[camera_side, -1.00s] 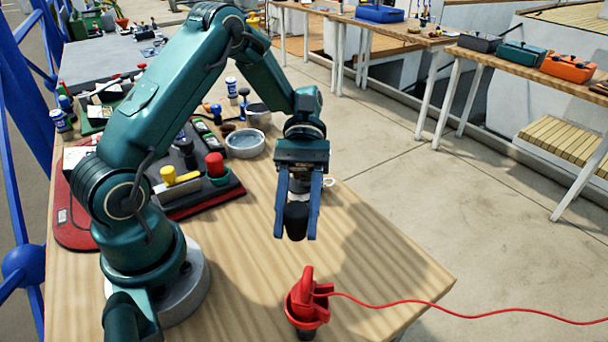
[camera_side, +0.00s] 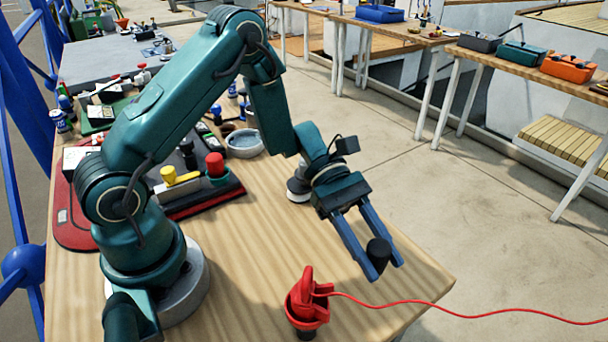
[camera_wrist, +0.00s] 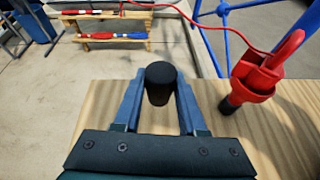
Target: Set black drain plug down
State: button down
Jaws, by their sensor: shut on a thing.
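The black drain plug (camera_side: 379,252) is a small dark tapered cylinder between the blue fingers of my gripper (camera_side: 376,265). My gripper is shut on it and holds it above the wooden table (camera_side: 250,280), near the table's right end. In the wrist view the black drain plug (camera_wrist: 160,82) shows between the fingertips, with its dark round top towards the camera. The plug's lower end is partly hidden by the fingers.
A red clip-like device (camera_side: 308,300) with a red cord (camera_side: 450,309) stands near the front table edge; it is at the right in the wrist view (camera_wrist: 257,75). A red-edged tray (camera_side: 205,200) with several parts lies at left. Bare wood lies between.

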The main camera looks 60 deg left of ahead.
aim_at(371, 289)
jog(key=shift+d+f, duration=0.4)
jog(key=shift+f, duration=1.85)
jog(key=shift+c, duration=2.3)
grip_release()
jog(key=shift+f, duration=0.1)
